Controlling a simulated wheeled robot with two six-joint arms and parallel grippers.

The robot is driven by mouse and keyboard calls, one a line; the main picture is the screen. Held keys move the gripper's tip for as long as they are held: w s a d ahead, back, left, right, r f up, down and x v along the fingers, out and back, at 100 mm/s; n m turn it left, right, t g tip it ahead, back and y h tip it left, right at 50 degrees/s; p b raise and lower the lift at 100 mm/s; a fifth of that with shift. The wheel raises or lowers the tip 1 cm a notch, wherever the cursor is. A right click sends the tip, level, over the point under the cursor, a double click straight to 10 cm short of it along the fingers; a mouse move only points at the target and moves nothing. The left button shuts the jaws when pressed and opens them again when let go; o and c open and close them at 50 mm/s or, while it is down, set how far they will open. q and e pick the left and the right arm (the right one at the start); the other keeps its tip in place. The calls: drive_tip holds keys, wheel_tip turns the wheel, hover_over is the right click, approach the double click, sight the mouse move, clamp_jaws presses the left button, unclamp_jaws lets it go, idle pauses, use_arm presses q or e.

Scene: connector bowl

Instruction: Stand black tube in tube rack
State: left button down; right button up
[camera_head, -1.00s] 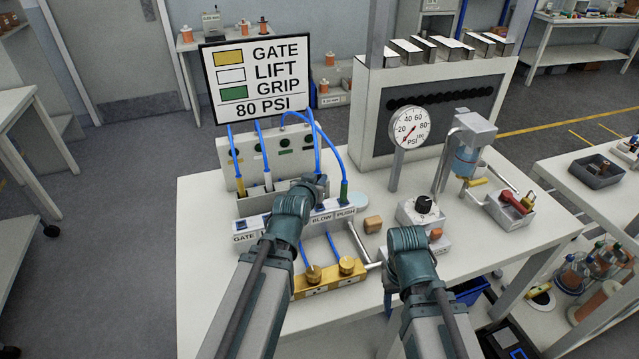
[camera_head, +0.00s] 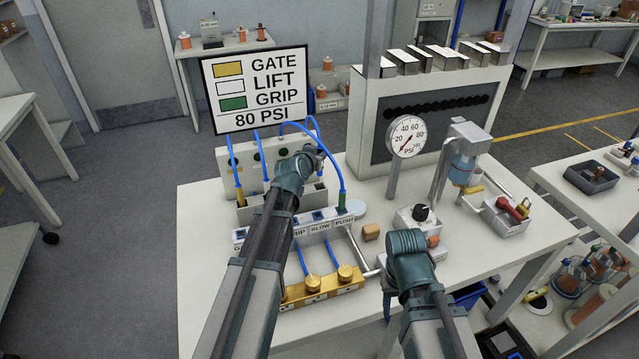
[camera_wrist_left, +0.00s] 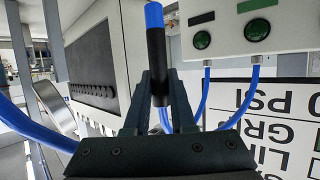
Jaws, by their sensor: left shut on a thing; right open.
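My left gripper (camera_head: 312,157) is raised in front of the grey valve panel, above the right end of the grey rack. In the left wrist view, the left gripper (camera_wrist_left: 160,95) is shut on the black tube end (camera_wrist_left: 157,55), which has blue tubing at its top. The grey tube rack (camera_head: 314,197) stands before the panel, partly hidden by my left arm. A yellow tube end (camera_head: 240,197) stands upright at its left. A green tube end (camera_head: 342,200) stands at the white labelled block (camera_head: 317,224). My right gripper's fingers are hidden.
The sign (camera_head: 256,88) stands behind the panel. Blue tubing (camera_head: 330,158) loops close to my left gripper. A brass block (camera_head: 325,289) with knobs lies in front. A gauge (camera_head: 406,136) and a wooden block (camera_head: 371,232) are to the right.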

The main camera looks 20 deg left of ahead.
sight(319, 175)
use_arm(q)
drive_tip(key=shift+f+b, duration=3.4)
drive_tip(key=shift+f, duration=0.6)
use_arm(e)
wheel_tip(319, 175, down, 8)
use_arm(q)
drive_tip(key=shift+f, duration=0.2)
drive_tip(key=c, duration=0.8)
unclamp_jaws()
drive_tip(key=shift+r, duration=0.1)
use_arm(e)
drive_tip(key=shift+f, duration=0.1)
use_arm(q)
drive_tip(key=shift+o, duration=0.2)
drive_tip(key=shift+r, duration=0.1)
drive_tip(key=shift+s+r, duration=0.15)
drive_tip(key=p+v, duration=0.4)
drive_tip(key=v, duration=0.7)
drive_tip(key=shift+s+p, duration=0.3)
drive_tip(key=shift+s, duration=0.05)
use_arm(e)
wheel_tip(319, 175, up, 5)
drive_tip(key=shift+f, duration=0.1)
